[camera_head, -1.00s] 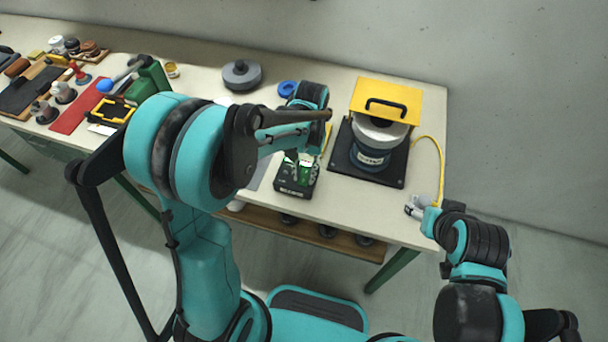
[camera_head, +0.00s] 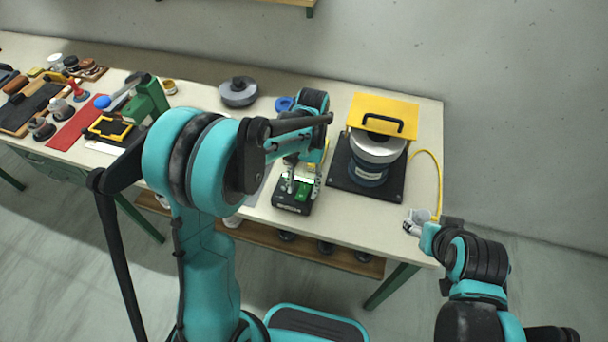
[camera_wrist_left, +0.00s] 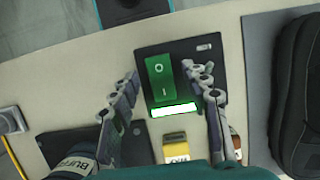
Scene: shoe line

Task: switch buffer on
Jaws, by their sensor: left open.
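The switch box (camera_head: 291,208) is a small black box on the table near its front edge. Its green rocker switch (camera_wrist_left: 158,80), marked O and I, and a bright whitish-green bar (camera_wrist_left: 174,111) show in the left wrist view. My left gripper (camera_head: 302,180) is over the box. In the left wrist view the left gripper (camera_wrist_left: 165,92) is open, one finger on each side of the switch, with nothing between them; contact cannot be told. The buffer (camera_head: 371,167), with a grey drum and yellow hood, stands right of the box.
A yellow cable (camera_head: 437,175) runs from the buffer along the right edge. A grey round thing (camera_head: 239,92) and a blue ring (camera_head: 285,103) lie behind my left arm. A red mat (camera_head: 74,127), a green press (camera_head: 150,97) and several tools fill the left side.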

